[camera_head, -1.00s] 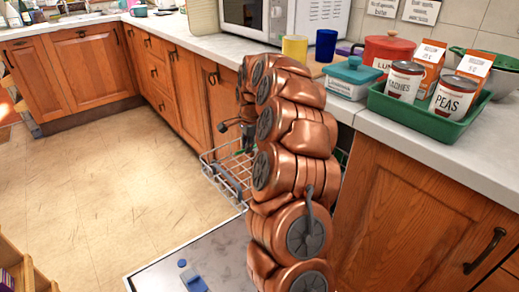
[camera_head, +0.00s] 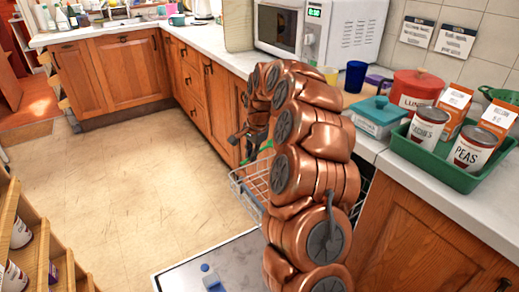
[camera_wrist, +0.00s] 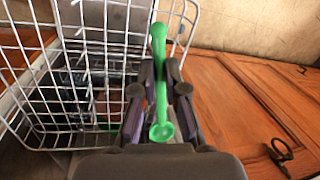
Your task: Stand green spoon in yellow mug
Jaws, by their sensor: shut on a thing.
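The green spoon (camera_wrist: 160,95) is clamped between the fingers of my gripper (camera_wrist: 158,88) in the wrist view. One rounded end points toward the wrist and the other reaches out past the fingertips. In the head view a bit of the spoon (camera_head: 266,147) shows beside my gripper (camera_head: 250,138), above the wire rack. The yellow mug (camera_head: 330,72) stands on the counter behind my arm, which hides much of it. My gripper is well left of and lower than the mug.
A wire dish rack (camera_head: 248,186) is below my gripper, over the open dishwasher door (camera_head: 180,275). A blue cup (camera_head: 355,76) stands right of the mug. A teal-lidded box (camera_head: 380,110), red pot (camera_head: 418,88) and green tray (camera_head: 440,166) are farther right.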

